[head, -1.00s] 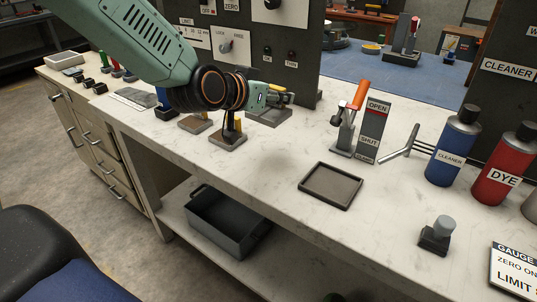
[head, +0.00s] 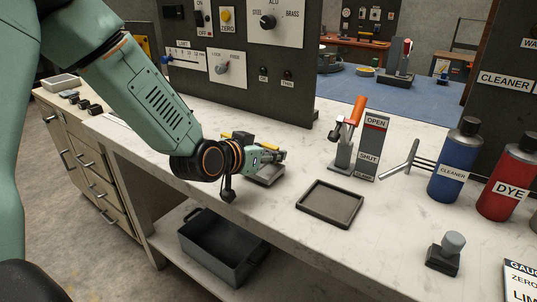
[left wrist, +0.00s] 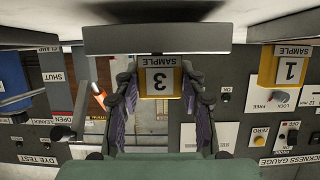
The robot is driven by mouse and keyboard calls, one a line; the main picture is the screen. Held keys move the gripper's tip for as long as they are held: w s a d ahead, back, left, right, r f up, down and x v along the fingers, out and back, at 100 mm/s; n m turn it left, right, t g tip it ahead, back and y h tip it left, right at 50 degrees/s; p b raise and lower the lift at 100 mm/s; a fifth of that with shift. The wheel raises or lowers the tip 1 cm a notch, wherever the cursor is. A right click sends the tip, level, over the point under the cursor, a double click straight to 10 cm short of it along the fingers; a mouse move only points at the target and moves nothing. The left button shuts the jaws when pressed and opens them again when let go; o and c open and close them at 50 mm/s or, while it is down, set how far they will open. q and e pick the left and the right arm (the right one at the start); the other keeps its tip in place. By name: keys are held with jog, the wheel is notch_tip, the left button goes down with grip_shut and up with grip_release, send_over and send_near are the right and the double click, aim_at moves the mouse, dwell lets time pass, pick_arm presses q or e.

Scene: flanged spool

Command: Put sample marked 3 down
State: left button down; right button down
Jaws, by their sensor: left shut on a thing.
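My left gripper (head: 278,157) is low over the bench, behind and left of the empty tray. In the left wrist view, my left gripper (left wrist: 160,95) is shut on the sample marked 3 (left wrist: 158,82), with a finger on each side of its yellow-edged block. Its label appears upside down there, with its wide grey base beyond the fingers. In the head view the grey base of sample 3 (head: 268,177) shows just under the gripper, at or close above the bench; I cannot tell if it touches. My right gripper is in neither view.
The empty dark tray (head: 330,203) lies on the white bench (head: 385,225). An orange-handled clamp (head: 350,130) and an OPEN/SHUT post (head: 371,147) stand behind it. The blue cleaner bottle (head: 452,165) is to the right. Sample 1 (left wrist: 289,68) shows in the left wrist view.

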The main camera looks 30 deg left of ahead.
pick_arm(q)
jog(key=shift+s+d+r, duration=0.1)
jog(key=shift+d+r, duration=0.1)
jog(key=shift+r, duration=0.05)
jog(key=shift+s, duration=0.1)
jog(key=shift+a+f, duration=0.15)
jog(key=shift+f, duration=0.2)
jog(key=shift+w+f+b, duration=0.25)
jog(key=shift+f+b, duration=0.05)
jog(key=shift+s, duration=0.1)
jog(key=c, duration=1.1)
grip_release()
jog(key=shift+s+r, duration=0.1)
jog(key=shift+s, duration=0.05)
jog(key=o, duration=0.3)
